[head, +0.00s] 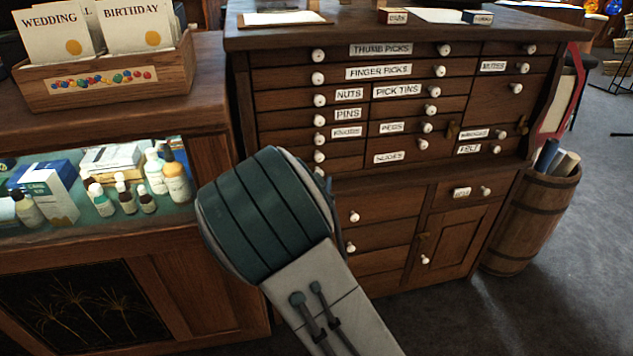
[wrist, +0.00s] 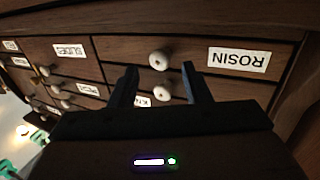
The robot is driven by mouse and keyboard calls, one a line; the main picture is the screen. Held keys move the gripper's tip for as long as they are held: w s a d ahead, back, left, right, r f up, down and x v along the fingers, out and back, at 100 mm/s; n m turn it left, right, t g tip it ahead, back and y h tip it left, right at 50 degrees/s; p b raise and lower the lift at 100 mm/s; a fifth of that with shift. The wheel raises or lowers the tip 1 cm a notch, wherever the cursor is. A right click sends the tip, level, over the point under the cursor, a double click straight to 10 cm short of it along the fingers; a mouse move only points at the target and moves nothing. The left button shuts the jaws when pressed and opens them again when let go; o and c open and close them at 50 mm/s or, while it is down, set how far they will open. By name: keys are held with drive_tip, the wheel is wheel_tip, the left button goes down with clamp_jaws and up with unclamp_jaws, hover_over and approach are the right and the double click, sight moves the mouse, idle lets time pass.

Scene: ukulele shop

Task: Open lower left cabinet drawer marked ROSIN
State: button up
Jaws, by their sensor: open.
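The drawer marked ROSIN (wrist: 278,76) shows upside down in the wrist view, with its label (wrist: 238,60) right of a round white knob (wrist: 160,60). My gripper (wrist: 159,70) is open, its two dark fingers apart and pointing at the drawer front. The knob appears in line with the gap between the fingertips. I cannot tell whether the fingers reach around it. In the head view the cabinet (head: 290,29) stands beyond my arm, which hides my gripper and the ROSIN label. The drawer looks shut.
A second white knob (wrist: 160,90) shows between the fingers, on the neighbouring drawer. A display counter (head: 215,75) stands left of the cabinet, with a box of cards (head: 110,82) on it. A wooden barrel (head: 520,225) stands at the right. Open floor (head: 570,280) shows front right.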

drive_tip(key=shift+w+d, duration=0.15)
drive_tip(key=shift+w, duration=1.1)
